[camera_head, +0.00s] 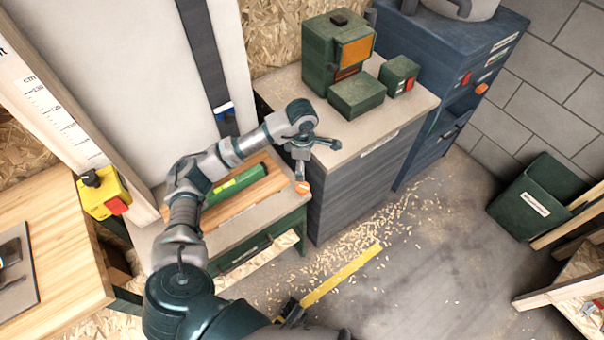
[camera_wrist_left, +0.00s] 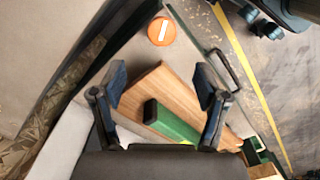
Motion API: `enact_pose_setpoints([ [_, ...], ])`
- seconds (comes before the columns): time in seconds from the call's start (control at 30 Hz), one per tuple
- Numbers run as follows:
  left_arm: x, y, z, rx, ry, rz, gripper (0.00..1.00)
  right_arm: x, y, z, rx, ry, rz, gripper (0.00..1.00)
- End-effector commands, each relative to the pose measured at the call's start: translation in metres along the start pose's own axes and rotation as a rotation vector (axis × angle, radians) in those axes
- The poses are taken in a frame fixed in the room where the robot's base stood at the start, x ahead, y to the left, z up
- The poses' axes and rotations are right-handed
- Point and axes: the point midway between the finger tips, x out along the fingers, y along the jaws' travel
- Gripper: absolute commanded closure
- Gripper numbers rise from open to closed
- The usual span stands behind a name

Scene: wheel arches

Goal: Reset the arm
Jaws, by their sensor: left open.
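My left arm reaches in from the bottom left, and its gripper (camera_head: 318,160) hangs over the right end of the low workbench (camera_head: 285,206). In the left wrist view the left gripper (camera_wrist_left: 160,84) has its two fingers spread apart with nothing held between them. A green block-like tool (camera_head: 236,185) lies on a wooden board (camera_head: 262,188) on the bench. In the wrist view the green tool (camera_wrist_left: 172,122) and the board (camera_wrist_left: 152,84) show below and between the fingers. I cannot make out my right gripper in either view.
An orange disc (camera_head: 303,188) sits at the bench corner. A grey cabinet (camera_head: 350,185) with green machines (camera_head: 338,50) stands behind the gripper, beside a blue cabinet (camera_head: 455,55). A yellow box with a red part (camera_head: 102,195) is at left. Open floor with wood chips (camera_head: 430,250) lies right.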

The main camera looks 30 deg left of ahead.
Motion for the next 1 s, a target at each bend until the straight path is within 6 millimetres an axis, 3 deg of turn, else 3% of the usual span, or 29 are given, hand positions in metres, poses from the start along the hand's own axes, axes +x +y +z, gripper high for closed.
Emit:
enact_pose_setpoints([
  [0.2,-0.010,0.000,0.000,0.001,0.000,0.000,0.26,0.000,0.000,0.000,0.000,0.000,0.000,0.59],
  [0.63,-0.010,0.000,0.000,0.001,0.000,0.000,0.26,0.001,0.000,-0.001,0.000,-0.001,0.000,0.59],
  [0.73,-0.005,-0.005,0.009,0.011,-0.032,-0.011,0.26,-0.001,0.000,-0.001,0.000,0.001,0.000,0.59],
  [0.87,0.012,-0.031,0.056,0.048,-0.218,-0.072,0.26,-0.007,0.000,-0.003,0.000,0.005,0.000,0.59],
  [1.0,0.015,-0.095,0.145,0.047,-0.624,-0.242,0.26,-0.019,0.001,-0.007,0.001,0.011,0.001,0.59],
])
